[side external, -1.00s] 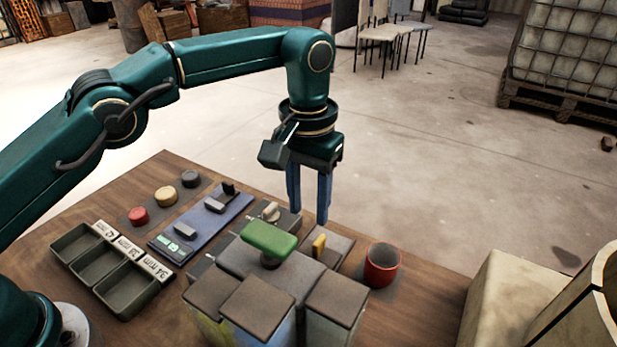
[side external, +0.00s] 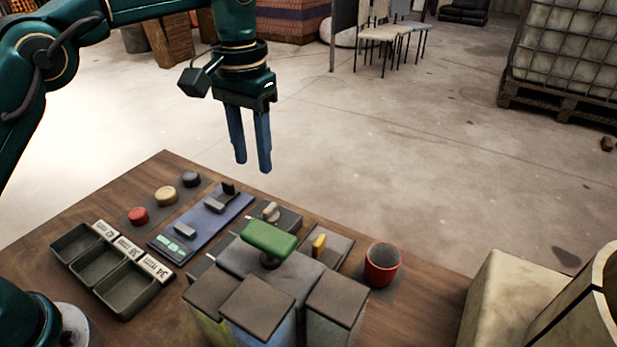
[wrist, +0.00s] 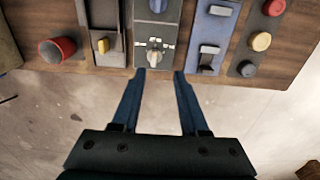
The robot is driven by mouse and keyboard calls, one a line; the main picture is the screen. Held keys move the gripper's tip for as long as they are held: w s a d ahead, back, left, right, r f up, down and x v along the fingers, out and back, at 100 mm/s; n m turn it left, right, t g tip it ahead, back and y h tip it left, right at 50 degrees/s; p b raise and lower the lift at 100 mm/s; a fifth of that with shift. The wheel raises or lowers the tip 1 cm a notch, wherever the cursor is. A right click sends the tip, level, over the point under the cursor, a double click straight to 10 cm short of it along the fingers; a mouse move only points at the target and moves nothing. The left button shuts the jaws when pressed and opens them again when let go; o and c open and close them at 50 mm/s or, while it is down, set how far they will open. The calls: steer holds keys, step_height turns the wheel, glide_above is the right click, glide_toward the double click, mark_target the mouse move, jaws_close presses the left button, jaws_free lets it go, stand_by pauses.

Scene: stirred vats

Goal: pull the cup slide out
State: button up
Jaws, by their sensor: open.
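My gripper (side external: 252,167) is open and empty, raised in the air behind the far edge of the table. In the wrist view its fingers (wrist: 160,74) are apart, with a pale knob beyond them. A yellow upright tab (side external: 319,243) stands on a flat grey slide unit (side external: 340,247); the tab also shows in the wrist view (wrist: 102,45). A red cup (side external: 382,265) stands upright to the right of that unit on a dark pad; it appears in the wrist view (wrist: 57,50) at left. My gripper touches none of them. I cannot tell how far the slide is out.
A green handle (side external: 269,237) tops the grey block in front of the slide. The pale knob (side external: 270,210), a blue panel (side external: 215,207) with two handles, and red (side external: 138,215), yellow and black buttons lie leftward. Three labelled trays (side external: 100,262) sit at left.

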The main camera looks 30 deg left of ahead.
steer(key=m+t, duration=0.5)
steer(key=m, duration=3.1)
glide_toward(319, 240)
steer(key=x, duration=0.9)
steer(key=shift+r, duration=0.1)
jaws_close()
